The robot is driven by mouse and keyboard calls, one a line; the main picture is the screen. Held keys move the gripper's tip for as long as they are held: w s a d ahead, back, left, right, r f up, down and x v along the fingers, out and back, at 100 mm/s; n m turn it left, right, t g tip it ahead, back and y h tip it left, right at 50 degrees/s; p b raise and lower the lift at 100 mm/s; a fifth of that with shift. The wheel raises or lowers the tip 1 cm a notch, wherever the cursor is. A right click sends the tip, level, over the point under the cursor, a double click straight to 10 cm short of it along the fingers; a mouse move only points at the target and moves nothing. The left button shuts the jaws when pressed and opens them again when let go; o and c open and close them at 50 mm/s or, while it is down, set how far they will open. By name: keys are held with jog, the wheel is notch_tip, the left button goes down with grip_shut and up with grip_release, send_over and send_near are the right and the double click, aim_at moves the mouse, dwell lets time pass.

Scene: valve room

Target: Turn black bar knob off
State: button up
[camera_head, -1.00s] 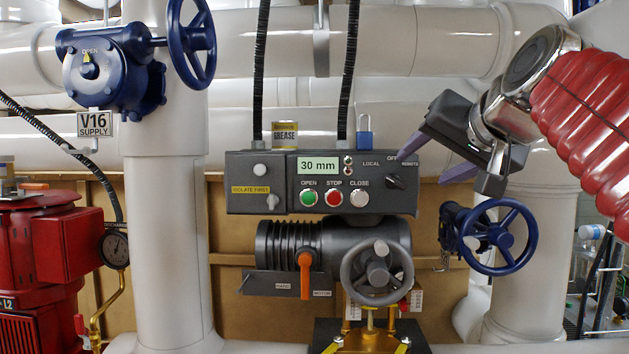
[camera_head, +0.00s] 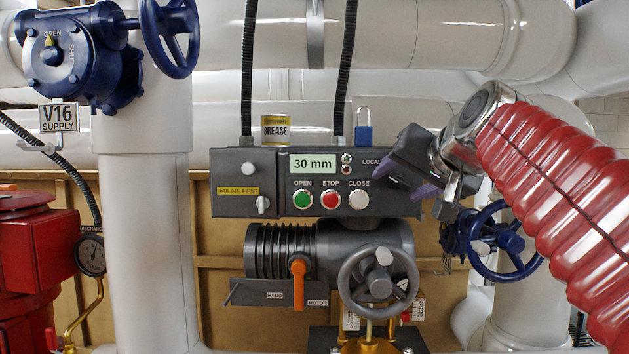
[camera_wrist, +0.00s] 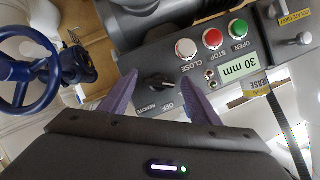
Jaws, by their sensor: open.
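The black bar knob (camera_wrist: 158,84) is on the grey control box (camera_head: 240,163), near the OFF and REMOTE labels. In the wrist view it lies between the purple fingers of my gripper (camera_wrist: 158,78), which are open. I cannot tell whether the fingers are level with the knob or still short of it, or exactly which mark the bar points at. In the head view my gripper (camera_head: 404,176) is over the right end of the box and hides the knob.
The green OPEN button (camera_head: 302,199), red STOP button (camera_head: 330,200) and white CLOSE button (camera_head: 358,200) are left of my gripper. A blue padlock (camera_head: 364,134) and grease tin (camera_head: 275,130) stand on the box. A blue handwheel (camera_head: 507,240) is at lower right.

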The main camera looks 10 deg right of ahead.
jog(key=shift+d, duration=0.1)
jog(key=shift+c, duration=0.4)
jog(key=c, duration=0.9)
jog(key=shift+d, duration=0.2)
jog(key=shift+c, duration=0.4)
jog(key=shift+a, duration=0.15)
